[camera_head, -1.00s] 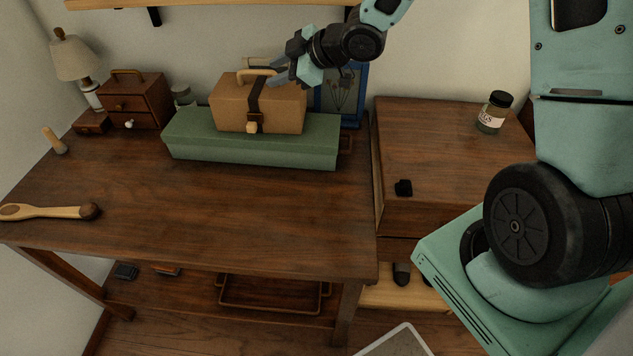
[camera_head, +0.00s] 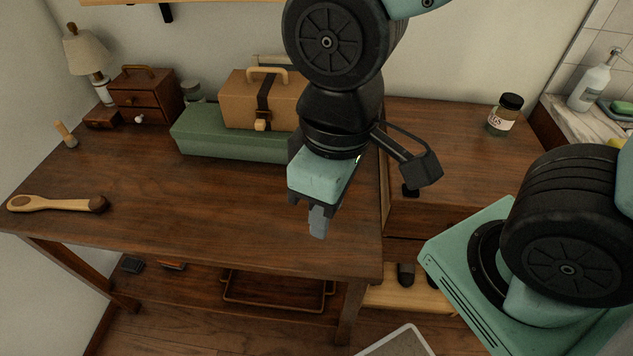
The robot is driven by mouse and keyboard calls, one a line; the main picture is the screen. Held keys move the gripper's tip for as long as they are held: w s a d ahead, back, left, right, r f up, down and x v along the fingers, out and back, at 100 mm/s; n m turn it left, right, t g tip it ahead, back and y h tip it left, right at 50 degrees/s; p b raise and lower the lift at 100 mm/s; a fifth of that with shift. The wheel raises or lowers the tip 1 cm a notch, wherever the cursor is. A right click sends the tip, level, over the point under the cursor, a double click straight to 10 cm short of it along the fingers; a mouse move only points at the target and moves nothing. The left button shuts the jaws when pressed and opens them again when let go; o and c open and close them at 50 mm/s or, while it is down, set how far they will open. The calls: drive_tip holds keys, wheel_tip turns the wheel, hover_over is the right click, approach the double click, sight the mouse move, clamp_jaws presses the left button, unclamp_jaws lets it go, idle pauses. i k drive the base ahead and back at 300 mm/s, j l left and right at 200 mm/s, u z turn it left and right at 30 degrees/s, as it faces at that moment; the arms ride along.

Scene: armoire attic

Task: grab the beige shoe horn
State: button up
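A long beige piece (camera_head: 45,203) with a dark brown rounded end lies flat near the left edge of the wooden table (camera_head: 220,205). It looks most like the shoe horn, though its exact shape is hard to tell. My gripper (camera_head: 318,222) points down over the right part of the table, well to the right of the beige piece. I see its fingers edge-on, so I cannot tell whether they are open or shut. Nothing shows between them.
A green case (camera_head: 225,143) with a tan box (camera_head: 245,100) on it stands at the table's back. A small drawer chest (camera_head: 140,97), a lamp (camera_head: 88,55) and a small beige upright object (camera_head: 65,133) are at back left. A jar (camera_head: 503,115) stands on the right cabinet. The table's middle is clear.

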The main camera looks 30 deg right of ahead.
sight(20, 203)
drive_tip(key=j+u, duration=0.25)
drive_tip(key=u, duration=0.25)
drive_tip(key=i+j+u, duration=0.15)
drive_tip(key=j+u, duration=0.2)
drive_tip(key=i+j+u, duration=0.2)
drive_tip(key=u, duration=0.15)
